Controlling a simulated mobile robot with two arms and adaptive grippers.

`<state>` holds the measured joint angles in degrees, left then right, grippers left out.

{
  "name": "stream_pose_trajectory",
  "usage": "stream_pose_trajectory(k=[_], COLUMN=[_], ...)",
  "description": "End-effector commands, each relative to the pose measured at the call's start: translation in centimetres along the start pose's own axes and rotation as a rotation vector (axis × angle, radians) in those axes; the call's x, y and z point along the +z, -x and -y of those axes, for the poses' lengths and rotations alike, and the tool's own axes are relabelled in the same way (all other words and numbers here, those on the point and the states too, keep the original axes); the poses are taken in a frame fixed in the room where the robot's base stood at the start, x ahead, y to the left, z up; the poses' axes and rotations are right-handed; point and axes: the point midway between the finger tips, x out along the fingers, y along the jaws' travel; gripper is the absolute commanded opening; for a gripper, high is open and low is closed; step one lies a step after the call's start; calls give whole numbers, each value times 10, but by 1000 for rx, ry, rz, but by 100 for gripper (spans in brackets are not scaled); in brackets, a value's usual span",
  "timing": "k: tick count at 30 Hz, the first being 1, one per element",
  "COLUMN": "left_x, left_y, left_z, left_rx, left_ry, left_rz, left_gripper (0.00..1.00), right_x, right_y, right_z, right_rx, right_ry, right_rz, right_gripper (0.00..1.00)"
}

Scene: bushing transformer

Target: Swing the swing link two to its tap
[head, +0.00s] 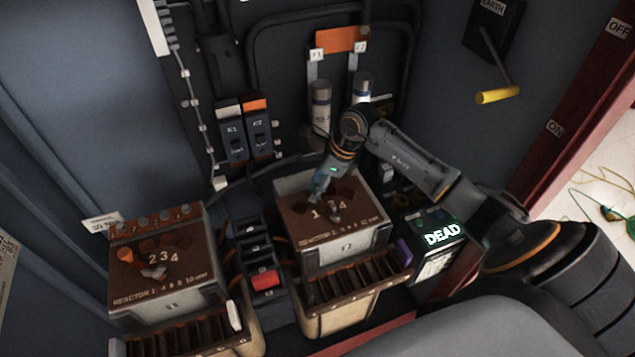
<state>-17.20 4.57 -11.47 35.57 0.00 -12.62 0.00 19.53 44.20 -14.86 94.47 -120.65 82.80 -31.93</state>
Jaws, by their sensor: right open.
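The right-hand reactor box (350,247) has a brown top marked with tap numbers and a plate with a 2 on its front. A small grey metal part (334,216), apparently the pivot end of swing link two, shows on this top below the numbers. The rest of the link is hidden or too small to make out. My right gripper (317,192) is open, low over the left part of this top, by the number 1. I cannot tell whether its fingers touch the link. My left gripper is not in view.
Between the boxes is a black unit with a red button (264,281). A lit DEAD display (442,234) stands right, under my arm. Fuses (320,108) and switches (245,130) line the back.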

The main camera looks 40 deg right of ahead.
Motion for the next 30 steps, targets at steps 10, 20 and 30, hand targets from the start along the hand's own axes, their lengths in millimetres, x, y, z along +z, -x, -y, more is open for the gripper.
stream_pose_trajectory(k=[10, 20, 30], left_x=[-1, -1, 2], left_y=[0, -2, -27], left_z=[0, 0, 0], left_rx=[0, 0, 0], left_ry=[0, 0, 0], left_rz=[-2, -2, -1], left_gripper=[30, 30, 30], right_x=[0, 0, 7], right_y=[0, 0, -6], right_z=[0, 0, -8], right_rx=[0, 3, 58], right_ry=[0, 8, 147], right_rz=[0, 0, 0], right_gripper=[7, 0, 0])
